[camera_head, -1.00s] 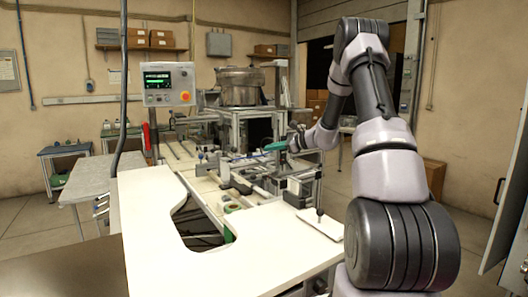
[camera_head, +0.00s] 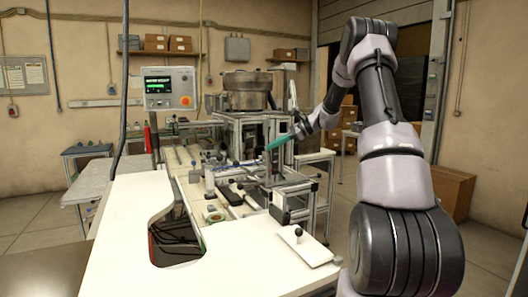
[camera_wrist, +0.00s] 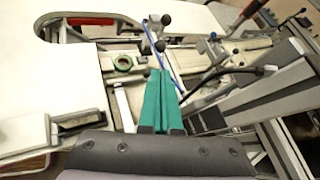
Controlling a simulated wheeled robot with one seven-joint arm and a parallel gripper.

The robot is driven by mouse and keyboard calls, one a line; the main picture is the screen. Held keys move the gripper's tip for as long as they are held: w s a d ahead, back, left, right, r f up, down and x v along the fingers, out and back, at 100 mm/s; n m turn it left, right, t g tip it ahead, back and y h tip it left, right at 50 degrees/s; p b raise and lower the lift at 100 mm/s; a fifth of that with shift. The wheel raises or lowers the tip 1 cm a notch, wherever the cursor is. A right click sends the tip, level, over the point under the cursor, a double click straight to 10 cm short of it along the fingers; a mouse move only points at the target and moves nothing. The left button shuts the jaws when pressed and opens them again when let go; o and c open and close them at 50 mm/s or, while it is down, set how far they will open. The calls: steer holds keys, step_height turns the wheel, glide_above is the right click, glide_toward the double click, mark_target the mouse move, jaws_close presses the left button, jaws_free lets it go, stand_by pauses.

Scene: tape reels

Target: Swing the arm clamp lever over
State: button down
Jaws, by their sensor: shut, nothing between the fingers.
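My gripper (camera_head: 272,147) has teal fingers and is shut and empty, above the machine bench in the head view. In the wrist view its fingers (camera_wrist: 161,85) lie together and point up the picture. Just past the fingertips is a lever-like part with dark ball knobs (camera_wrist: 160,46) and a thin blue rod. I cannot tell for sure whether this is the arm clamp lever, or whether the fingers touch it. In the head view the lever is too small to make out.
A metal frame (camera_head: 290,197) and a white plate with a black knob (camera_head: 310,245) stand at the right of the bench. The white tabletop (camera_head: 130,215) is clear. A control panel (camera_head: 170,89) rises behind.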

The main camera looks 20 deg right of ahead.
mark_target(238, 166)
steer(key=x, duration=1.2)
steer(key=shift+a+f, duration=0.2)
steer(key=shift+a, duration=0.05)
steer(key=a+h, duration=0.1)
steer(key=a+f+n+h, duration=0.1)
steer(key=h, duration=0.1)
steer(key=shift+s+a+f, duration=0.1)
steer(key=shift+s+a, duration=0.05)
steer(key=shift+s, duration=0.05)
steer(key=shift+s+a+f+n+h, duration=0.1)
steer(key=shift+a+f+n+h, duration=0.45)
steer(key=shift+h, duration=0.65)
steer(key=shift+a+f+m, duration=0.1)
steer(key=shift+f+m, duration=0.15)
steer(key=shift+f, duration=0.45)
